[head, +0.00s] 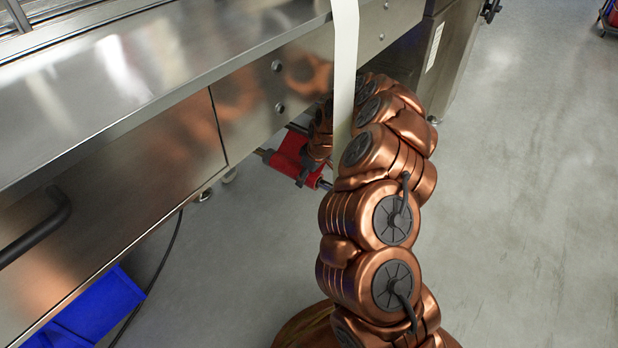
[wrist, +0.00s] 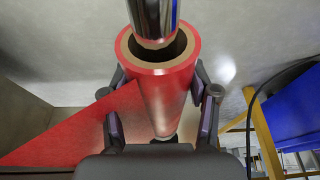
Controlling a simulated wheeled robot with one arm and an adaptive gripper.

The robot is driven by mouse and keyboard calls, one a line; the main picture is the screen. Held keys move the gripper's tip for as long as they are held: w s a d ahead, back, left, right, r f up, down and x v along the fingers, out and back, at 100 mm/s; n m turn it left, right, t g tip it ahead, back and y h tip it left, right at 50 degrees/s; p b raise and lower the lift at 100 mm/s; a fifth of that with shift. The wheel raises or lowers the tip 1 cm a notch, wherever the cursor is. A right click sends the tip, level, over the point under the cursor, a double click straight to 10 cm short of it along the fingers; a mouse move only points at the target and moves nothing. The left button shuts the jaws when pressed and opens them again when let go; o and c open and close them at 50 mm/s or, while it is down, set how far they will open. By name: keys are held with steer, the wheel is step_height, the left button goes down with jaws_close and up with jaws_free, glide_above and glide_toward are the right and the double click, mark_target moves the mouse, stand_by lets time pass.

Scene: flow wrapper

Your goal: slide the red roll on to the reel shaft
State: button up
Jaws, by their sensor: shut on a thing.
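The red roll (wrist: 168,95) has a tan core and sits between the two fingers of my gripper (wrist: 160,92), which is shut on its sides. A loose red sheet (wrist: 75,128) hangs from the roll toward the left. The shiny reel shaft (wrist: 153,15) comes in from the top of the wrist view. Its end overlaps the open mouth of the core; I cannot tell how far inside it is. In the head view the red roll (head: 287,154) shows below the machine's edge, with my gripper (head: 306,165) partly hidden by my arm.
The steel machine (head: 110,90) overhangs on the left, and a pale strip (head: 345,60) hangs down in front of my arm. A blue object (head: 95,308) is at lower left. It also seems to show in the wrist view (wrist: 290,100), beside a yellow frame (wrist: 265,135).

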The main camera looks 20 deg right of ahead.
stand_by(0.4)
steer(key=o, duration=1.5)
steer(key=shift+r, duration=0.1)
steer(key=v, duration=0.5)
steer(key=shift+s+d, duration=0.15)
steer(key=s+d, duration=0.2)
steer(key=s, duration=0.1)
steer(key=s+d, duration=0.2)
steer(key=s, duration=0.1)
steer(key=s+d, duration=0.1)
steer(key=s, duration=0.3)
steer(key=shift+d, duration=0.4)
